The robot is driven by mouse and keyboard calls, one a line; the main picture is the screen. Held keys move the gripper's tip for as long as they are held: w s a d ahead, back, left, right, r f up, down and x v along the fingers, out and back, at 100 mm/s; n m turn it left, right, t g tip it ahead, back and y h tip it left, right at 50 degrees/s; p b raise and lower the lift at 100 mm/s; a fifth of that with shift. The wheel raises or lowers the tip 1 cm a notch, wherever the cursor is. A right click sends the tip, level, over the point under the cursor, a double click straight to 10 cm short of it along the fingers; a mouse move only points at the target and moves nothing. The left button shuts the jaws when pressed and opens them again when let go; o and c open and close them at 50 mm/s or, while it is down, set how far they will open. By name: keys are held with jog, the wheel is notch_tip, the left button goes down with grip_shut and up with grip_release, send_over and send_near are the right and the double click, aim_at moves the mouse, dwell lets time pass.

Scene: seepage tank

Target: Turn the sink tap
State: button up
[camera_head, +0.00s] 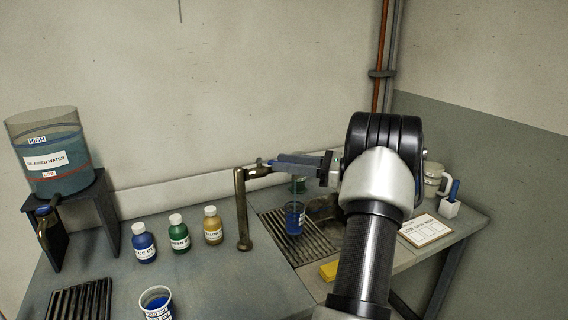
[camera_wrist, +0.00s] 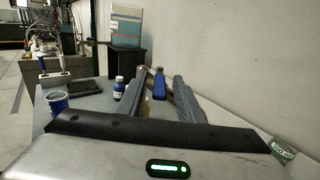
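The sink tap (camera_head: 242,212) is a brass post at the left edge of the ribbed drainer, with a short arm at its top. Its blue lever (camera_wrist: 160,86) shows in the wrist view between the two grey fingers of my gripper (camera_wrist: 161,84), with a gap on either side. In the head view my gripper (camera_head: 276,163) reaches left from the arm, its fingertips at the top of the tap. The fingers are apart, and no grip on the lever shows. My gripper and arm hide part of the tap top and the sink basin (camera_head: 325,207).
A beaker of blue liquid (camera_head: 294,219) stands on the drainer (camera_head: 318,248), below my gripper. Blue, green and yellow bottles (camera_head: 213,226) stand left of the tap. A water tank (camera_head: 52,165) is on a dark stand at far left. A yellow sponge (camera_head: 329,271) lies in front.

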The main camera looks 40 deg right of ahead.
jog(key=v, duration=1.6)
jog(key=shift+s+d+p, duration=0.2)
jog(key=shift+p, duration=0.25)
